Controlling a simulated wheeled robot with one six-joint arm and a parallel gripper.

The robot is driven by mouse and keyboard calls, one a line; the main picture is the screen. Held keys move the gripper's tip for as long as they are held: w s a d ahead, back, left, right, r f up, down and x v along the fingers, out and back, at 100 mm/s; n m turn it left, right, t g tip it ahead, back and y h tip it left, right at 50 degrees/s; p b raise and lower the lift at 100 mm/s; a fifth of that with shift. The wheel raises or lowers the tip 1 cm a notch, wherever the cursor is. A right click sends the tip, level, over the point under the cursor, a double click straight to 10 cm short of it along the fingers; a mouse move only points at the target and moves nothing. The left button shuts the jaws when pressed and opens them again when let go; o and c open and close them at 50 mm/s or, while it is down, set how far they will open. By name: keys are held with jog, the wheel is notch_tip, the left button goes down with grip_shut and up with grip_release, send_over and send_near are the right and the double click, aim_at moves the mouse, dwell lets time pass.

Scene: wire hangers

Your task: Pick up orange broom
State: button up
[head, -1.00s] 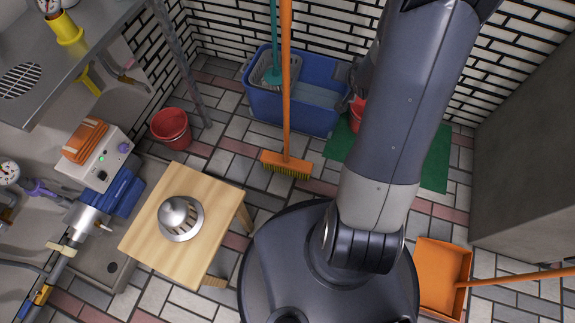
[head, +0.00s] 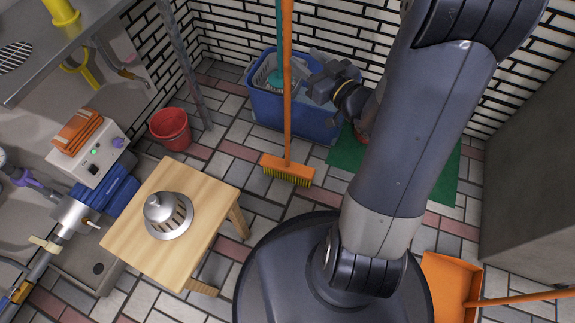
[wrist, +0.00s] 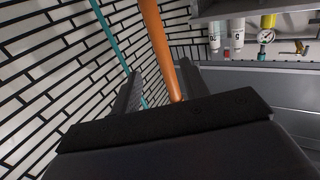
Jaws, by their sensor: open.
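The orange broom stands upright, its long handle (head: 287,110) rising out of the top of the head view. Its orange head with yellow bristles (head: 287,168) rests on the tiled floor. My gripper (head: 318,84) is open and empty, just right of the handle in the head view, with a small gap showing. In the wrist view, the handle (wrist: 159,45) shows between the two open fingers (wrist: 162,82), seemingly ahead of them. Its lower part is hidden there by my gripper's body.
A blue bucket (head: 300,118) and a thin teal handle (head: 279,35) stand behind the broom. A wooden stool (head: 150,245) with a metal dome is at lower left. A red bucket (head: 170,130), green mat (head: 440,170) and orange dustpan (head: 445,290) are around.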

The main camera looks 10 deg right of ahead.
aim_at(290, 46)
jog(key=x, duration=0.3)
jog(key=b+x, duration=0.1)
jog(key=x, duration=0.2)
jog(key=shift+w+a+r, duration=0.15)
jog(key=shift+a+r, duration=0.1)
jog(key=shift+a, duration=0.1)
jog(key=shift+w+a+r, duration=0.1)
jog(key=shift+w+a, duration=0.05)
jog(key=shift+w, duration=0.4)
jog(key=shift+c, duration=0.4)
grip_shut()
